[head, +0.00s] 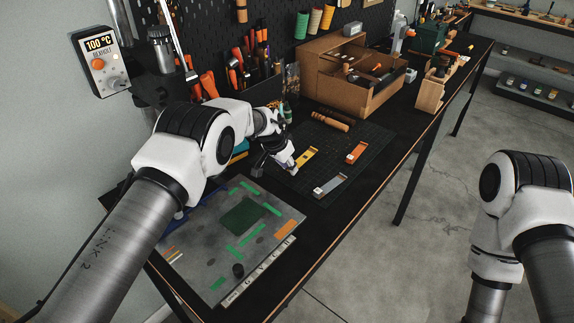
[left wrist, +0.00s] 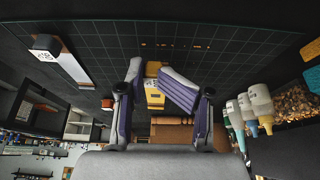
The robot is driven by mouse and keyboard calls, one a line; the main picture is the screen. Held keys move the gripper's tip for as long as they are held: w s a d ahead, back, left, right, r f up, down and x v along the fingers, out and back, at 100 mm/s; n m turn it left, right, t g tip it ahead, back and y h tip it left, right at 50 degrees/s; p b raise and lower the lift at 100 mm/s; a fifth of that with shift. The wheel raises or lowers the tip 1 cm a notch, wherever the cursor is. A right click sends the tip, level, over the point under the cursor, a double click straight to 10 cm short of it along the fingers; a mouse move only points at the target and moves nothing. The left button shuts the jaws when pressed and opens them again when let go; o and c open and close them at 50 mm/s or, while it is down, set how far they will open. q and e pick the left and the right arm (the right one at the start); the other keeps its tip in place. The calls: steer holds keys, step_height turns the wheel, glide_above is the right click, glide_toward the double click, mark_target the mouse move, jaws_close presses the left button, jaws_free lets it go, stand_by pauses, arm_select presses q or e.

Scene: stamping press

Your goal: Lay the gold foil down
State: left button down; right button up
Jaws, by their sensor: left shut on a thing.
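The gold foil (head: 306,156) is a yellow strip over the dark gridded cutting mat (head: 345,135) in the head view. My left gripper (head: 291,166) is at its near end. In the left wrist view the gold foil (left wrist: 154,88) shows between the fingers of the left gripper (left wrist: 157,88), which is shut on it. I cannot tell whether the foil touches the mat. An orange-copper strip (head: 356,152) and a silver strip (head: 335,183) lie on the mat to its right and nearer front. My right gripper is out of view; only the right arm shows.
A grey sheet (head: 272,208) with green pieces lies nearer on the bench. A temperature box (head: 98,60) is at left. Bottles (left wrist: 257,100) stand right in the wrist view.

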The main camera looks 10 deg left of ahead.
arm_select(q)
steer(key=shift+f+b, duration=0.8)
steer(key=shift+f, duration=0.2)
steer(key=c, duration=0.5)
jaws_free()
steer(key=shift+c, duration=0.2)
steer(key=shift+r, duration=0.1)
steer(key=v, duration=1.2)
